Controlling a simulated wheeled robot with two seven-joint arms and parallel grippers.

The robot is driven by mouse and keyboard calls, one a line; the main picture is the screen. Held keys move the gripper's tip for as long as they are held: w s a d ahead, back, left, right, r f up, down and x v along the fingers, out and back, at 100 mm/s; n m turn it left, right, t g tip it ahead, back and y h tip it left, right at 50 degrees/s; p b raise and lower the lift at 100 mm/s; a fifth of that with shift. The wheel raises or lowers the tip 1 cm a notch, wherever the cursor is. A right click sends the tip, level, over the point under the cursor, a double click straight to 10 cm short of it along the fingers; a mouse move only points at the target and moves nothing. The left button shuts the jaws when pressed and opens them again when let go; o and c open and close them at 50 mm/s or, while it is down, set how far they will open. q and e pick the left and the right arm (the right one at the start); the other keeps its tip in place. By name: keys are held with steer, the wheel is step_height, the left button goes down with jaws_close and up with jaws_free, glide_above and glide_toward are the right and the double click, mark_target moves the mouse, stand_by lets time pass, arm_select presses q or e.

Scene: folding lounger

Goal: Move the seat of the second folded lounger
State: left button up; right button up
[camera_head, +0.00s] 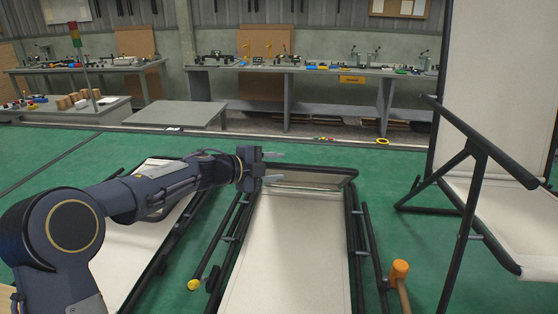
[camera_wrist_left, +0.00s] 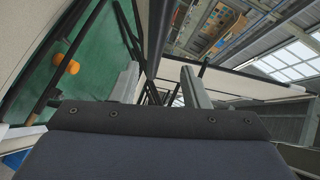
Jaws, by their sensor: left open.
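A folded lounger with a cream panel (camera_head: 290,255) and dark tube frame lies flat on the green floor in the middle of the head view. Another flat lounger (camera_head: 135,245) lies to its left, partly hidden under my left arm. I cannot tell which is the second one. My left gripper (camera_head: 282,166) is open and empty, over the far end of the middle lounger, near its far cross bar. In the left wrist view the open fingers (camera_wrist_left: 160,70) show with dark tubes and pale panels beyond; contact cannot be told. My right gripper is not in view.
An unfolded lounger (camera_head: 500,210) with a raised back stands at the right. An orange-headed mallet (camera_head: 399,272) is on the floor beside the middle lounger; an orange object also shows in the left wrist view (camera_wrist_left: 68,63). Workbenches (camera_head: 300,70) line the back. Green floor is free beyond the loungers.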

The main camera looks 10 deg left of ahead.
mark_target(294, 168)
arm_select(q)
steer(key=shift+w+d+f+m, duration=0.35)
steer(key=shift+d+f, duration=0.1)
steer(key=shift+d, duration=0.1)
steer(key=p+x, duration=0.1)
steer(key=x, duration=0.5)
steer(key=shift+w+d+f, duration=0.1)
steer(key=shift+w+d, duration=0.05)
steer(key=shift+d, duration=0.15)
jaws_close()
